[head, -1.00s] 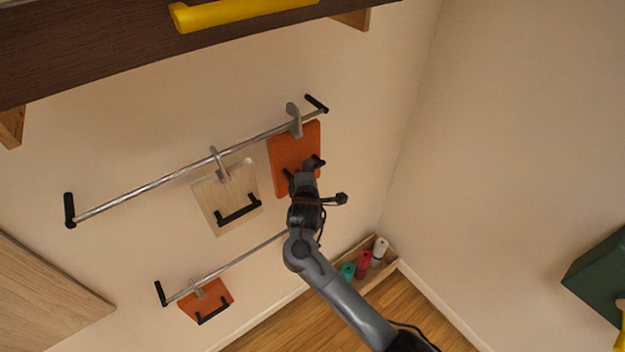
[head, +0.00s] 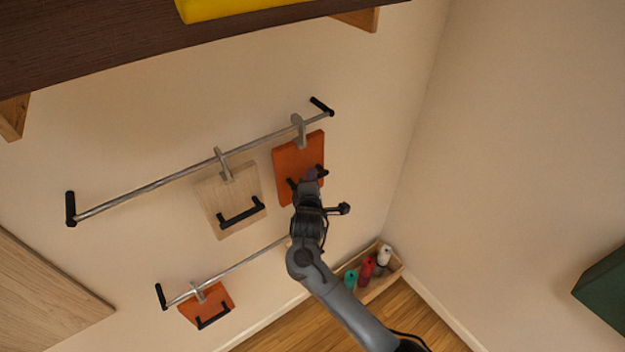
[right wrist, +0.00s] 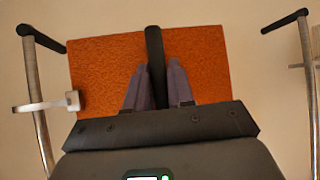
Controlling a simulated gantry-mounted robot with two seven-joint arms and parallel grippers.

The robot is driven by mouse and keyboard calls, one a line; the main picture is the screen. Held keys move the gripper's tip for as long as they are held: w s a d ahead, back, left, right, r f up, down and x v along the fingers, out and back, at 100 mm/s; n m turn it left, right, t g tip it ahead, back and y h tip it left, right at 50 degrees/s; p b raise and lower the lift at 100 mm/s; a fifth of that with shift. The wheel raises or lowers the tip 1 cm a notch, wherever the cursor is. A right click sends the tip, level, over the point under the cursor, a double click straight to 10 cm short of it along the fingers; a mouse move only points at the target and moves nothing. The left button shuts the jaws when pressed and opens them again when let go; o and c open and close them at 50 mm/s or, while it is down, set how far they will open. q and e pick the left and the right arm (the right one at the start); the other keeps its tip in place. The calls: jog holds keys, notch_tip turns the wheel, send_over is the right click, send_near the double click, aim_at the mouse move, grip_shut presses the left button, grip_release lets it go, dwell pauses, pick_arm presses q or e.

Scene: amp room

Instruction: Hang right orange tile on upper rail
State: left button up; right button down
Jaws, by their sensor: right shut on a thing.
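The right orange tile (head: 287,160) is upright below the right end of the upper rail (head: 150,187). Its grey hook (head: 298,128) crosses the rail, with its curved top just above the bar. I cannot tell whether the hook bears on the rail. My right gripper (head: 312,178) is shut on the tile's black handle. In the right wrist view, the gripper (right wrist: 157,85) is around the handle (right wrist: 155,55), the orange tile (right wrist: 105,65) is behind, and the hook (right wrist: 45,105) overlaps the rail (right wrist: 37,80) at left. My left gripper is not in view.
A pale wooden tile (head: 210,190) hangs on the upper rail to the left. Another orange tile (head: 220,297) hangs on the lower rail (head: 240,264). A dark shelf (head: 90,50) overhangs above. A wooden box (head: 375,290) with coloured rolls stands on the floor below.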

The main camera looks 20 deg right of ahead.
jog(key=c, duration=0.9)
grip_release()
jog(key=shift+r, duration=0.1)
